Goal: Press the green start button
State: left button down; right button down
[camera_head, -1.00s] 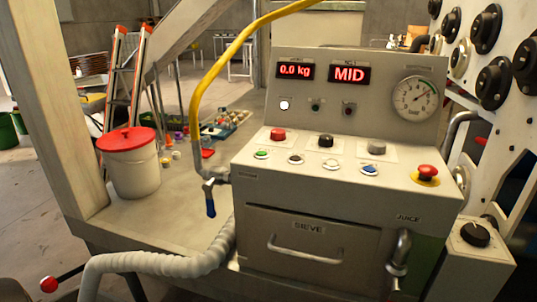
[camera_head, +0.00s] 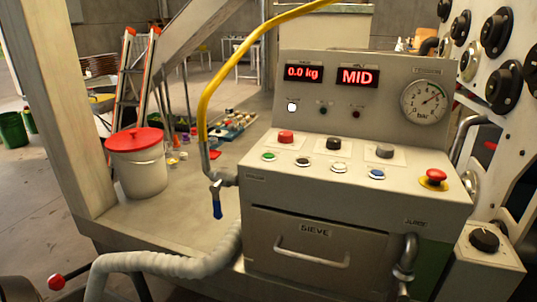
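The green start button (camera_head: 269,156) is a small round button in a pale ring, at the left end of the lower row on the sloped top of the grey control box (camera_head: 262,190). Neither gripper shows in the head view, and nothing covers the green button.
A red mushroom button (camera_head: 436,175) sits on the box's right side. A yellow hose (camera_head: 208,95) and blue-handled valve (camera_head: 217,202) stand close on the left, with a thick pale hose (camera_head: 165,263) below. A red-lidded bucket (camera_head: 137,165) stands further left. Displays read 0.0 kg and MID.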

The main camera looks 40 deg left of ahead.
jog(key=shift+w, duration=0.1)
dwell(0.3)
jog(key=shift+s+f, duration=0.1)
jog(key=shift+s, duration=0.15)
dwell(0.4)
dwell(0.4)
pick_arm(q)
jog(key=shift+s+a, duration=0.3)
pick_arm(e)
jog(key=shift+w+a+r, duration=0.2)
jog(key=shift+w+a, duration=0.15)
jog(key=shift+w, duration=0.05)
